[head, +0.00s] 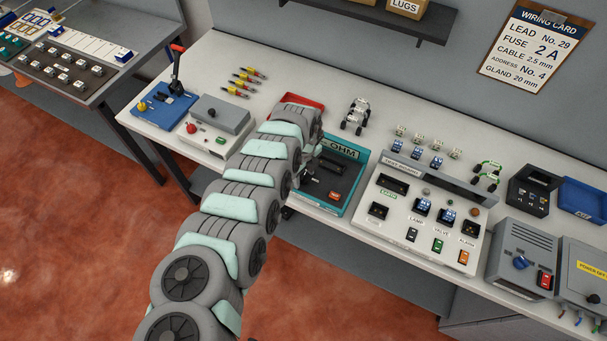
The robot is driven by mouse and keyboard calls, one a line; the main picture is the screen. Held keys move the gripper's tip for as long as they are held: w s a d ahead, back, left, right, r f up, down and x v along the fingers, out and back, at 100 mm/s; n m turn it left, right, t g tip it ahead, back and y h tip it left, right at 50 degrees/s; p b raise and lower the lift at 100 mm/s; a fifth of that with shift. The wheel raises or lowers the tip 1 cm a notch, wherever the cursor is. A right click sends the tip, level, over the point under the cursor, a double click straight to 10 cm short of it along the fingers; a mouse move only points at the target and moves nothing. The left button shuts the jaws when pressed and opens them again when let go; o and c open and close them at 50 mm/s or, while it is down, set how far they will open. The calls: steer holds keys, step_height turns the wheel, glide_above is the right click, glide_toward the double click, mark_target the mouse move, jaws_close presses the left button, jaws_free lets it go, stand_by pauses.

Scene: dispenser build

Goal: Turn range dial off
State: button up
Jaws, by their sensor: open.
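The teal meter box marked "OHM" (357,175) stands on the bench just right of my arm in the head view. Its left part is hidden behind my arm. A small orange-red part (334,195) shows on its dark face, near the front. I cannot make out a range dial for certain or read its setting. My gripper (306,168) is over the left part of this box, open and mostly hidden by my own arm. I cannot tell whether it touches anything.
A white test panel (397,213) with switches and sockets stands close to the right of the meter. A grey box with a blue knob (520,262) stands further right. A red tray (303,101) lies behind my arm. A grey unit (218,118) stands to the left.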

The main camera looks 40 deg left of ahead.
steer(key=shift+c, duration=0.3)
jaws_close()
steer(key=shift+n, duration=0.4)
steer(key=n+p, duration=0.1)
steer(key=n, duration=0.1)
steer(key=shift+r+n, duration=0.15)
steer(key=shift+n, duration=0.25)
steer(key=n, duration=0.2)
steer(key=shift+n+p, duration=0.4)
steer(key=n, duration=0.5)
steer(key=shift+n, duration=0.3)
